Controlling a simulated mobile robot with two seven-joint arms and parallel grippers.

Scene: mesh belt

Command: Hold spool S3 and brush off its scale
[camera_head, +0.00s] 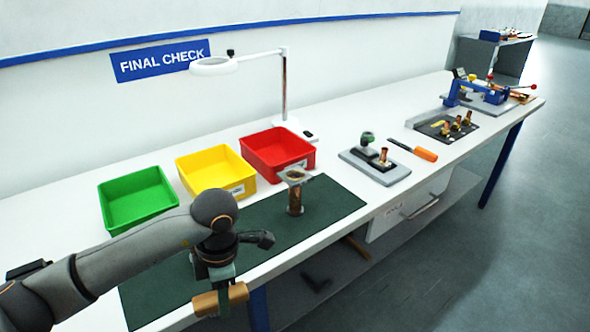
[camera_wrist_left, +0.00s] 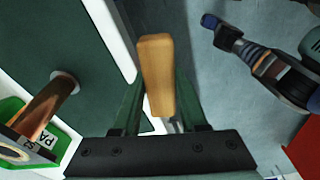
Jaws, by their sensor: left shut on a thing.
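A copper spool (camera_head: 295,201) with a wide flange on top stands upright on the dark green mat (camera_head: 335,203). It also shows in the left wrist view (camera_wrist_left: 45,103). My left gripper (camera_head: 220,290) is shut on a wooden handle (camera_head: 232,294), held off the bench's front edge, to the left of and nearer than the spool. In the left wrist view the handle (camera_wrist_left: 156,72) sits between the green fingers. Any bristles are hidden. My right gripper is not identifiable in either view.
Green (camera_head: 138,199), yellow (camera_head: 215,172) and red (camera_head: 279,152) bins stand behind the mat. A lamp (camera_head: 284,85) rises behind them. A grey fixture plate (camera_head: 375,166), an orange-handled tool (camera_head: 424,153) and a tray of spools (camera_head: 446,127) lie to the right. The mat's right part is clear.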

